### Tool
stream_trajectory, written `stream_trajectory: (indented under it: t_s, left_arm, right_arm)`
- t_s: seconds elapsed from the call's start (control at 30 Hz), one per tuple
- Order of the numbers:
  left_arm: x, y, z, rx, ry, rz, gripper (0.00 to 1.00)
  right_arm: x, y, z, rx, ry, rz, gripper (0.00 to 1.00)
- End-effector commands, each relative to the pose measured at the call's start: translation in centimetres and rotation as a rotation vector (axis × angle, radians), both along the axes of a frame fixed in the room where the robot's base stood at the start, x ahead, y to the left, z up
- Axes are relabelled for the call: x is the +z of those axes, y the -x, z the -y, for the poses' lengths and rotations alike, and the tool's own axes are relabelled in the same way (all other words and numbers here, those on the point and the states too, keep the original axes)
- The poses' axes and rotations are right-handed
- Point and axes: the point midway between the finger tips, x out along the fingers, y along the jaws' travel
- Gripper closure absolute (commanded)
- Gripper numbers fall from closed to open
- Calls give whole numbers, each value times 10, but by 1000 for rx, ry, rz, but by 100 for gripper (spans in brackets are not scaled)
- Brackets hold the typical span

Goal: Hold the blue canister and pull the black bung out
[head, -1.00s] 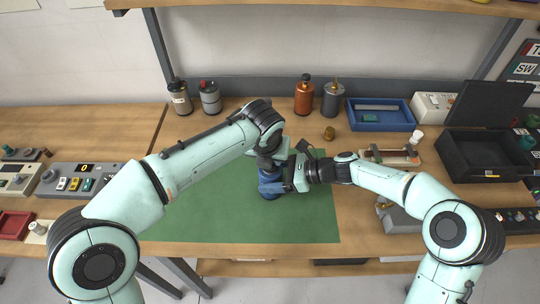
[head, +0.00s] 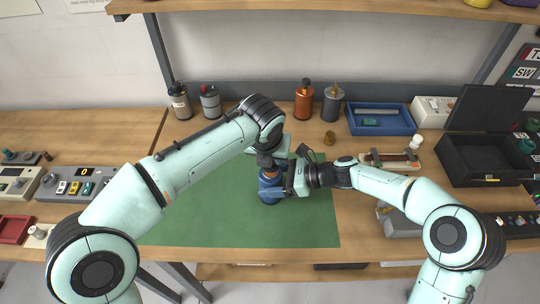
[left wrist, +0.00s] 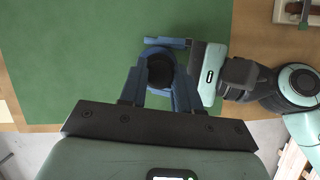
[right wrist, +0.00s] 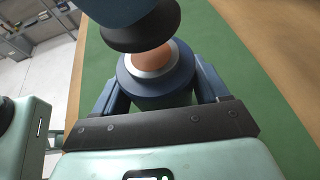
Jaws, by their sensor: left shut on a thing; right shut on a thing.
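The blue canister (head: 269,192) stands upright on the green mat (head: 220,215); its silver rim shows in the right wrist view (right wrist: 176,75). My right gripper (head: 282,190) is shut on the canister's body from the right. My left gripper (head: 268,165) is above the canister, shut on the black bung (right wrist: 140,33), which also shows between its blue fingers in the left wrist view (left wrist: 160,69). The black bung sits above the rim. An orange part (right wrist: 155,58) shows between bung and rim; I cannot tell whether it belongs to the bung or the canister.
An orange canister (head: 304,101) and a grey one (head: 332,102) stand behind, with a small brass piece (head: 329,138) nearer. A blue tray (head: 380,117) and an open black case (head: 485,155) are at right. The mat's left and front are clear.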

Motion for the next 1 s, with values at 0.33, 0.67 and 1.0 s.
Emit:
stream_trajectory:
  t_s: [0.33,0.67,1.0]
  left_arm:
    - [21,0,1,0,3,2,100]
    - [40,0,0,0,1,0,100]
    - [40,0,0,0,0,0,100]
  right_arm:
    - [0,0,0,0,0,0,81]
    - [0,0,0,0,-1,1,81]
    - [0,0,0,0,0,0,0]
